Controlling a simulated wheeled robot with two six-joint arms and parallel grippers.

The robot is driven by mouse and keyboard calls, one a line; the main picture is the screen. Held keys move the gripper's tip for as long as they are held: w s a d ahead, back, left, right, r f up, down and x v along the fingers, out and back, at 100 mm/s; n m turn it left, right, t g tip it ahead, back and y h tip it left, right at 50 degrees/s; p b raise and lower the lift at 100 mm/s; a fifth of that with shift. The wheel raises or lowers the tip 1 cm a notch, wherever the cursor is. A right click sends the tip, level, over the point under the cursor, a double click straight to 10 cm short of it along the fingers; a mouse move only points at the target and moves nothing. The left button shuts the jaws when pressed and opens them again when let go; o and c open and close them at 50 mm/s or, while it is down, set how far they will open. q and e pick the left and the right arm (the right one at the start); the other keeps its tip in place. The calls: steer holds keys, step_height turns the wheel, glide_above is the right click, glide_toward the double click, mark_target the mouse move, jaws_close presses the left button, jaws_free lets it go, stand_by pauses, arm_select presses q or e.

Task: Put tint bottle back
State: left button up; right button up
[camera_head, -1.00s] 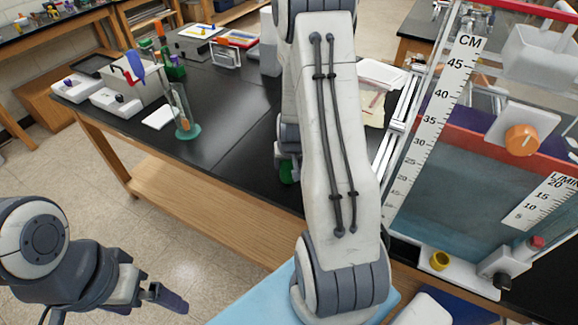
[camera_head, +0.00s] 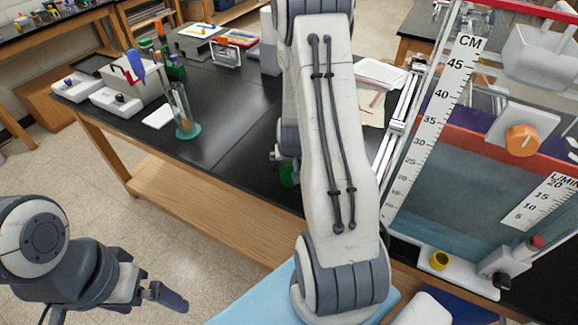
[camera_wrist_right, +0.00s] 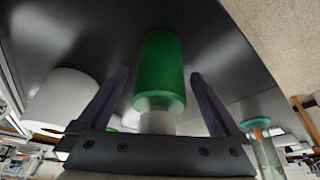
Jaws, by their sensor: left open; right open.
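A green bottle (camera_wrist_right: 160,68) with a pale narrower end is in the middle of the right wrist view. I take it to be the tint bottle. My right gripper (camera_wrist_right: 159,76) is open, with one finger on each side of the bottle; I see gaps and no firm contact. In the head view a bit of green (camera_head: 287,174) shows below the right gripper (camera_head: 281,156), mostly hidden behind my right arm. My left gripper (camera_head: 120,306) is open and empty at the lower left, over the floor beside the table.
A tank with a centimetre scale (camera_head: 435,115) stands at right. A white cylinder (camera_wrist_right: 62,98) is left of the bottle in the wrist view.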

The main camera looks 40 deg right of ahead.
mark_target(290, 165)
steer(key=p+v, duration=0.4)
steer(key=v, duration=0.7)
steer(key=shift+r, duration=0.3)
steer(key=shift+f, duration=0.15)
steer(key=b+x, duration=0.4)
steer(key=x, duration=0.2)
steer(key=shift+f, duration=0.4)
steer(key=x, duration=0.5)
steer(key=shift+f, duration=0.2)
steer(key=shift+w+d+r, duration=0.1)
steer(key=shift+w+r, duration=0.05)
steer(key=shift+r, duration=0.9)
